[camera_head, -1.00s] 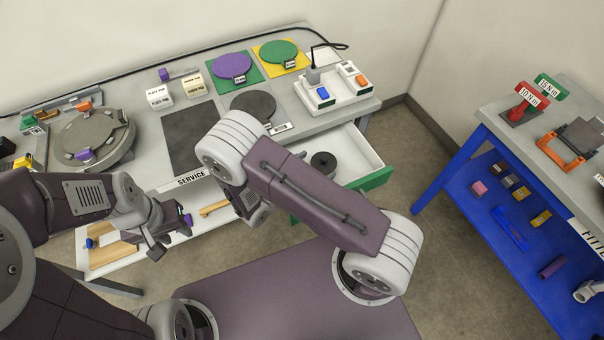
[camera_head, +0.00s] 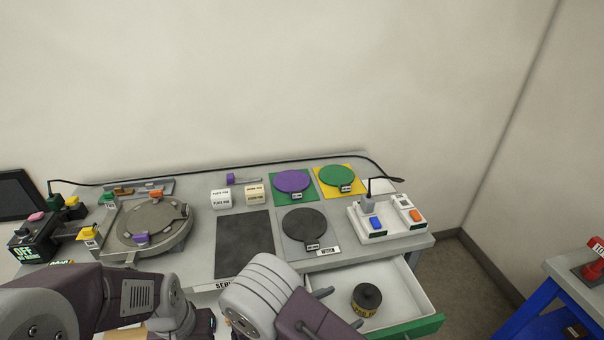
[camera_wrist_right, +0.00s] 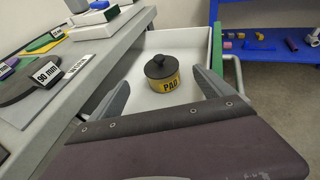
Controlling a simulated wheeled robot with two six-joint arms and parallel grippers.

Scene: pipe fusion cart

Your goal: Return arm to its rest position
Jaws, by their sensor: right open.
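My right gripper (camera_head: 340,308) is open and empty. Its two grey fingers stand apart at the open drawer (camera_head: 415,291) at the front right of the cart, and they also show in the right wrist view (camera_wrist_right: 163,93). In that view a black-topped canister with a yellow PAD label (camera_wrist_right: 162,74) appears between the fingers but is beyond them, in the drawer. In the head view the canister (camera_head: 367,299) stands upright, right of the gripper. My left arm enters at the lower left; its gripper fingers are out of the picture.
A blue table (camera_head: 546,296) stands at right. The floor between shows free.

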